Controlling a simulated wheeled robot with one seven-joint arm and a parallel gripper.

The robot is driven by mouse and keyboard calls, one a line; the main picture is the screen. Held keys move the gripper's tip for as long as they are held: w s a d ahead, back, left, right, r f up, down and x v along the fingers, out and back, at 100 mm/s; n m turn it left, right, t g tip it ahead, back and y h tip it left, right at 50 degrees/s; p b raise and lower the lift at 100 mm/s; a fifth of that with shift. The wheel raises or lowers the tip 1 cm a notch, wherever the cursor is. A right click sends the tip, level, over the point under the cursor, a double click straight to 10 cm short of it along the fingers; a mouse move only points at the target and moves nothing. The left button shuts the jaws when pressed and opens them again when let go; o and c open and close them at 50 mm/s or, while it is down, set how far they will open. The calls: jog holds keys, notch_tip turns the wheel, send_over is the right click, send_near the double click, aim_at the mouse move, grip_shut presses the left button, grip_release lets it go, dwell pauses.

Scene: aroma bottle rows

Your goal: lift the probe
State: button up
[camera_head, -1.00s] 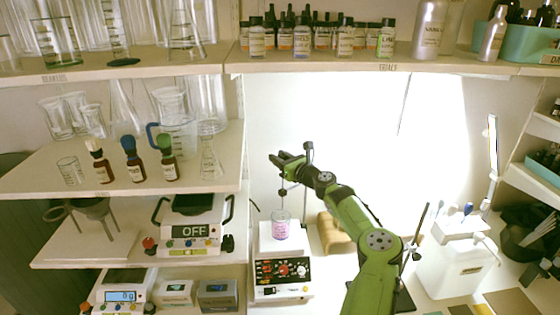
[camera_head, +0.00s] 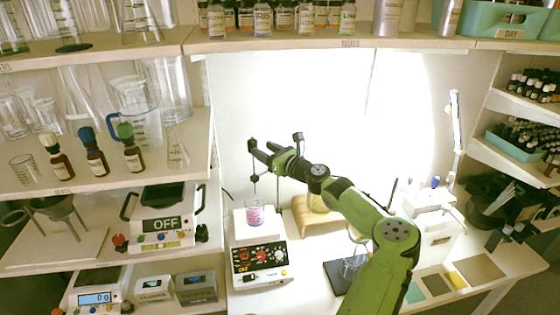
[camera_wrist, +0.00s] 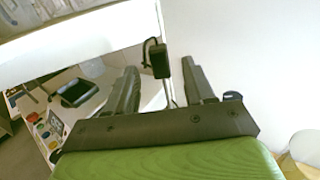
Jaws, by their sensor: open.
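The probe's black head (camera_head: 253,146) is at the left end of my arm in the head view, with a thin rod hanging below it above the beaker. The beaker (camera_head: 255,214) holds pink-purple liquid and stands on a hotplate (camera_head: 260,258). In the wrist view a black block with a cable loop, which appears to be the probe head (camera_wrist: 160,60), shows between my open fingers near their tips. My gripper (camera_wrist: 162,66) is open, one finger on each side of it, with gaps visible. In the head view my gripper (camera_head: 264,153) is partly confused with the dark parts there.
Shelves with glassware and dropper bottles (camera_head: 95,155) stand at the left. A shelf (camera_head: 340,42) with bottles runs above. A wooden stand (camera_head: 310,215) is right of the hotplate. A white container (camera_head: 432,235) stands farther right. A bright wall is behind.

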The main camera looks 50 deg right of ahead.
jog(key=s+a, duration=0.1)
jog(key=s, duration=0.6)
jog(key=shift+s, duration=0.4)
